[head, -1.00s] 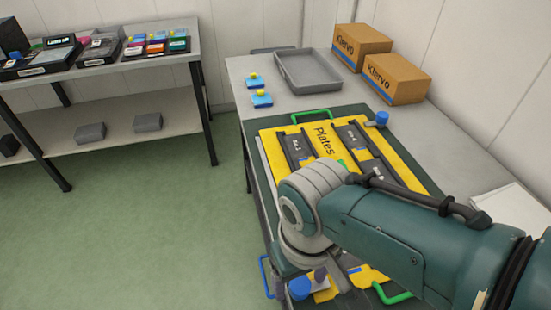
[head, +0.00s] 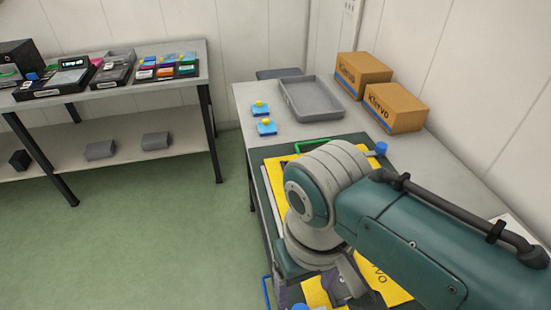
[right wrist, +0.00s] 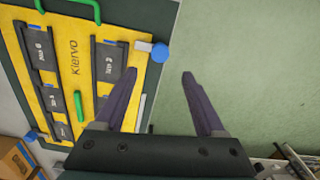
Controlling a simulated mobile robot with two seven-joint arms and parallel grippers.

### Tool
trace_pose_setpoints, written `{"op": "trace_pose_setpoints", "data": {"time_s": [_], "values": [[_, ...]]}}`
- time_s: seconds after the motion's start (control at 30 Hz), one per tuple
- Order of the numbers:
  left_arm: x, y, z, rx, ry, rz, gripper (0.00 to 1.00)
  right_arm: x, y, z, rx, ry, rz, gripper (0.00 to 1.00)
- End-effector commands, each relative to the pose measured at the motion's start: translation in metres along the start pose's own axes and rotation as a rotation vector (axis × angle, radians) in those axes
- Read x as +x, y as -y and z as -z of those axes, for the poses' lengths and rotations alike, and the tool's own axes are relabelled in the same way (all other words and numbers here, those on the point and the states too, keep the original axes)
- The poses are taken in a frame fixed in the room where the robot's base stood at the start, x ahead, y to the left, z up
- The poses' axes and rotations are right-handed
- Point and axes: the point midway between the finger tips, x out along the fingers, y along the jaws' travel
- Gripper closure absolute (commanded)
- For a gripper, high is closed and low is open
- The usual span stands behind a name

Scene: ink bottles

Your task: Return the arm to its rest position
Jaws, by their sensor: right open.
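My right arm (head: 400,235) comes in from the right in the head view, bent over the near part of the work table. My right gripper (right wrist: 158,76) shows best in the right wrist view, its two purple fingers apart with nothing between them. One fingertip overlaps the edge of the yellow board (right wrist: 65,20) in that view and the other is over green floor. In the head view the gripper is mostly hidden below the wrist. The yellow board (head: 272,180) is largely covered by my arm there. My left gripper is not in view.
A blue round piece (right wrist: 160,52) is at the board's edge. A grey tray (head: 287,98), blue pieces with yellow tops (head: 266,128) and cardboard boxes (head: 395,107) are at the table's back. A side table (head: 200,62) stands left; open green floor (head: 150,240) lies between.

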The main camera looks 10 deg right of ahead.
Motion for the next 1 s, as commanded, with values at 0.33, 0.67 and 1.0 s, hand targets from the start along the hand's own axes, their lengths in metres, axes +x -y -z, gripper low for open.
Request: {"op": "trace_pose_setpoints", "data": {"time_s": [0.33,0.67,1.0], "values": [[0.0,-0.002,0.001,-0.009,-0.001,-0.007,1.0,-0.003,0.0,-0.016,0.006,-0.035,0.036,0.28],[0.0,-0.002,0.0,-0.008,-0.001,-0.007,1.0,-0.053,-0.038,-0.085,0.029,-0.191,0.049,0.28],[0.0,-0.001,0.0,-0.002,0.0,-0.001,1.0,-0.123,-0.075,-0.14,0.005,-0.305,-0.036,0.28]]}}
